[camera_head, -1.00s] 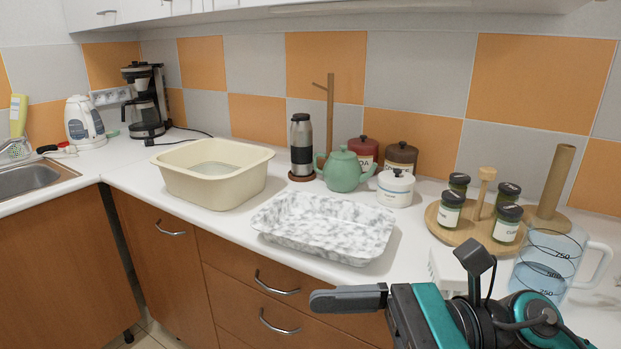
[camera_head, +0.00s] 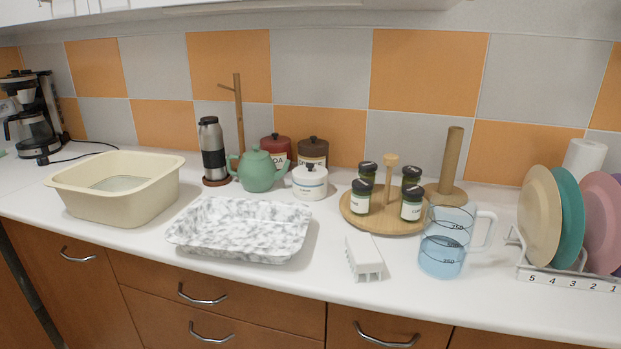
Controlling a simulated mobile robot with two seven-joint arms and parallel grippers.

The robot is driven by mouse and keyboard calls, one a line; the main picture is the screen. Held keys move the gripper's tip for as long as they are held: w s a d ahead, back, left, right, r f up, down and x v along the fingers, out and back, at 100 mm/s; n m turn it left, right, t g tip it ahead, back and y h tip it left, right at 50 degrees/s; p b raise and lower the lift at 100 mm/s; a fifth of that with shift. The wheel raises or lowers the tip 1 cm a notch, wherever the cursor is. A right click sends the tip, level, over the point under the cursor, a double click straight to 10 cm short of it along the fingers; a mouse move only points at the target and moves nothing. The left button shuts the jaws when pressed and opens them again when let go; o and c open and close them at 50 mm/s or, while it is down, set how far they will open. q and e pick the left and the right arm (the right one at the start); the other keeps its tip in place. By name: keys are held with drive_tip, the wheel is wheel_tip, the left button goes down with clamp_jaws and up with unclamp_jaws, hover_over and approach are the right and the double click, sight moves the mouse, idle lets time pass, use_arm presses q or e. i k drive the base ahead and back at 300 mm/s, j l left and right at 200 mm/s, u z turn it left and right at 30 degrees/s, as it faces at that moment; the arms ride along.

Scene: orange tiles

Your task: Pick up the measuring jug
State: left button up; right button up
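The measuring jug (camera_head: 444,243) is a clear, blue-tinted jug with dark level marks. It stands upright on the white counter at the right, with its handle on the right side. Its near side and body are unobstructed. Neither of my grippers shows in the head view now.
Left of the jug is a small white block-like item (camera_head: 364,258). Behind it is a round wooden tray (camera_head: 383,225) with several green jars. A plate rack (camera_head: 567,282) stands to the right. A speckled tray (camera_head: 240,230) and a cream basin (camera_head: 118,188) lie left. Counter before the jug is clear.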

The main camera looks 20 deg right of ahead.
sight(448, 226)
drive_tip(key=z, duration=1.25)
